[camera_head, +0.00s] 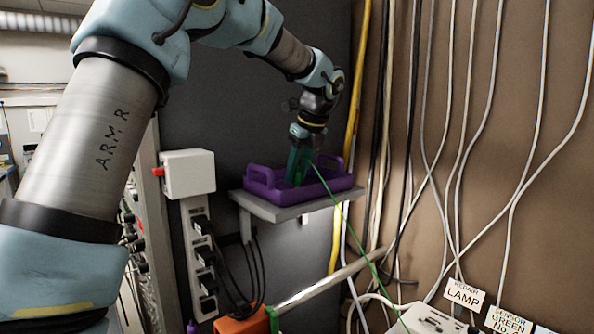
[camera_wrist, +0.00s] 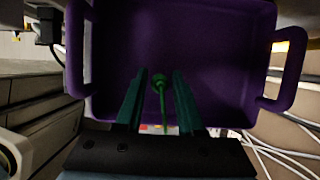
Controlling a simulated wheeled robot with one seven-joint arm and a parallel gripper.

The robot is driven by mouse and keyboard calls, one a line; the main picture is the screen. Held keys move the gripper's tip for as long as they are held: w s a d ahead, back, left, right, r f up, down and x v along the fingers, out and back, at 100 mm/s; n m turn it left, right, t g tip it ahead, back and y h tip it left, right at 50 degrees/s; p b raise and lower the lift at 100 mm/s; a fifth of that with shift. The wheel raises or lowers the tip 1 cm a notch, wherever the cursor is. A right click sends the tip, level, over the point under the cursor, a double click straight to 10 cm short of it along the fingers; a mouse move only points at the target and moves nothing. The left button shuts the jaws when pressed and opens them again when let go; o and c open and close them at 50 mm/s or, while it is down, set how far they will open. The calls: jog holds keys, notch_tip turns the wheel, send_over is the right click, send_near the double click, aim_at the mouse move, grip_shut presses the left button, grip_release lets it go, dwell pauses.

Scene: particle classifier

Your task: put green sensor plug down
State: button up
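The green sensor plug (camera_wrist: 159,82) shows in the wrist view between the fingers of my gripper (camera_wrist: 160,78), over the floor of a purple tray (camera_wrist: 215,50). The dark green fingers stand apart, with a gap on each side of the plug, so my gripper is open around it. A thin green cable runs from the plug back between the fingers. In the head view my gripper (camera_head: 297,172) points down into the purple tray (camera_head: 335,184), and its fingers hide the plug. I cannot tell exactly whether the plug touches the tray floor.
The tray sits on a small grey wall shelf (camera_head: 285,211). The green cable (camera_head: 352,226) hangs down to the right. A power strip (camera_head: 200,260) with black plugs stands to the left, below a white box (camera_head: 188,174). Many loose cables (camera_head: 460,140) hang on the right wall.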

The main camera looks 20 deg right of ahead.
jog(key=shift+o, duration=1.1)
jog(key=shift+r, duration=0.1)
jog(key=shift+r, duration=0.35)
jog(key=b+v, duration=0.2)
jog(key=v, duration=1)
jog(key=shift+s+f, duration=0.1)
jog(key=shift+f, duration=0.05)
